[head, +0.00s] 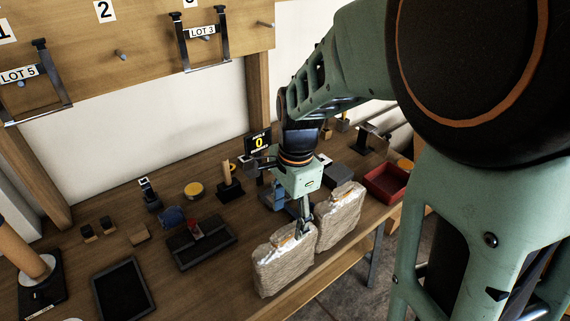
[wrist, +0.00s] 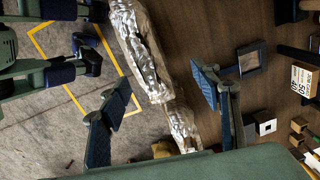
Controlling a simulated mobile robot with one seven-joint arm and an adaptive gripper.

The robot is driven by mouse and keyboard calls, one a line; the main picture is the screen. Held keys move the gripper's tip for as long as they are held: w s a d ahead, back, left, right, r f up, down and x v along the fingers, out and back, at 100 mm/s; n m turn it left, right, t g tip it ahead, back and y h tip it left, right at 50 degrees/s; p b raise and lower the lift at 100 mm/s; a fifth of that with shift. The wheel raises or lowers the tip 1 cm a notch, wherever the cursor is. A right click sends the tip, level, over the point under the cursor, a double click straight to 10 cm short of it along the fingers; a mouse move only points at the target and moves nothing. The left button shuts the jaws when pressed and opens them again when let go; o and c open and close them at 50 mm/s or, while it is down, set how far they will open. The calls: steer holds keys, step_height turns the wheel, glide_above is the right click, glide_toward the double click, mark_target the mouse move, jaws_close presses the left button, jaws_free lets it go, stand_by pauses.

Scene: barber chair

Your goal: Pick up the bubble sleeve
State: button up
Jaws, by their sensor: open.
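Two tan, crumpled packages with silvery, bubbly-looking tops stand at the bench's front edge; I take them as bubble sleeves, but cannot tell which one is meant. In the head view the nearer sleeve (head: 284,269) is left of the farther sleeve (head: 339,218). My gripper (head: 303,218) is open and points down near where they meet. In the wrist view one sleeve (wrist: 138,48) runs from the top edge and the other (wrist: 184,128) lies below it. The open fingers (wrist: 163,95) show on both sides of them, holding nothing. Contact is unclear.
The wooden bench (head: 105,205) holds a black tray (head: 122,290), a dark rack (head: 202,247), a counter display (head: 259,142) and a red bin (head: 385,183). A pegboard (head: 140,45) with lot-labelled hangers is above. Floor (wrist: 45,125) lies beyond the front edge.

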mark_target(286, 230)
steer(key=shift+s+a+f+n+g+h, duration=0.15)
steer(key=shift+s+a+f+n, duration=0.15)
steer(key=shift+s+f, duration=0.25)
steer(key=shift+s+a+f+n+g+h, duration=0.2)
steer(key=shift+s+f+n, duration=0.1)
steer(key=shift+s+f, duration=0.2)
step_height(286, 230, down, 5)
steer(key=shift+s+r, duration=0.1)
steer(key=shift+r, duration=0.05)
steer(key=shift+f, duration=2.8)
steer(key=shift+c, duration=0.3)
steer(key=c, duration=1)
